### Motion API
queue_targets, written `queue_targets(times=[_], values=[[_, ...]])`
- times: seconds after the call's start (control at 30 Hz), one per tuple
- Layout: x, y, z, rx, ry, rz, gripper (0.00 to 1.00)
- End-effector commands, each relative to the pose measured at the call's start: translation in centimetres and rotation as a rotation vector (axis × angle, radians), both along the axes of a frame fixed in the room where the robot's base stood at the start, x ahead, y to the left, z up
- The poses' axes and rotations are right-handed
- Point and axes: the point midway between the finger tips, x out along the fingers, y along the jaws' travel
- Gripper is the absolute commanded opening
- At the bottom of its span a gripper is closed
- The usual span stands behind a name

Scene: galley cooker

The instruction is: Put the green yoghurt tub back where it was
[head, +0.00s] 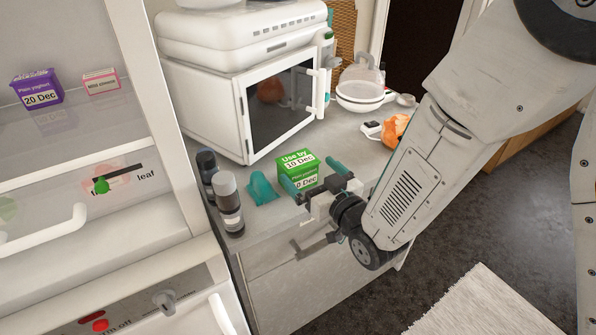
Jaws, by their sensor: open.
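The green yoghurt tub (297,160) stands upright on the grey worktop, in front of the white microwave. Its labels read "Use by 10 Dec" and "Plain yoghurt". My gripper (308,171) is open, with one teal finger at the tub's near left side and the other at its right. The tub appears to lie between the fingers; I cannot tell whether they touch it. The gripper hides part of the tub's lower front. A purple yoghurt tub (37,90) marked "20 Dec" sits on a shelf of the open white fridge (180,120) at left.
A pink-and-white packet (101,81) is beside the purple tub, with clear shelf between and around them. The microwave (205,112) is behind; an orange bag (395,130) lies right.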

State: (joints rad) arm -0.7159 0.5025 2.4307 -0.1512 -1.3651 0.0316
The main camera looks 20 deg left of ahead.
Motion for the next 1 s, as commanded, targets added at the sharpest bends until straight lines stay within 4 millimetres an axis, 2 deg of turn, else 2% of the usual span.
queue_targets(times=[0.3, 0.63, 0.67, 0.83, 0.87, 0.9, 1.0], values=[[2.4, 3.8, 0.1, 0.001, -0.001, -0.001, 1.0], [3.0, 4.4, 0.1, 0.0, 0.0, -0.001, 1.0], [3.0, 4.4, 0.1, 0.0, 0.0, -0.001, 0.94], [3.0, 4.4, 0.1, 0.0, 0.0, -0.001, 0.47], [3.0, 4.4, 0.1, 0.0, 0.0, -0.001, 0.47], [3.0, 4.4, 0.2, 0.001, -0.001, -0.001, 0.43], [3.0, 4.4, 0.2, 0.0, -0.001, -0.001, 0.43]])
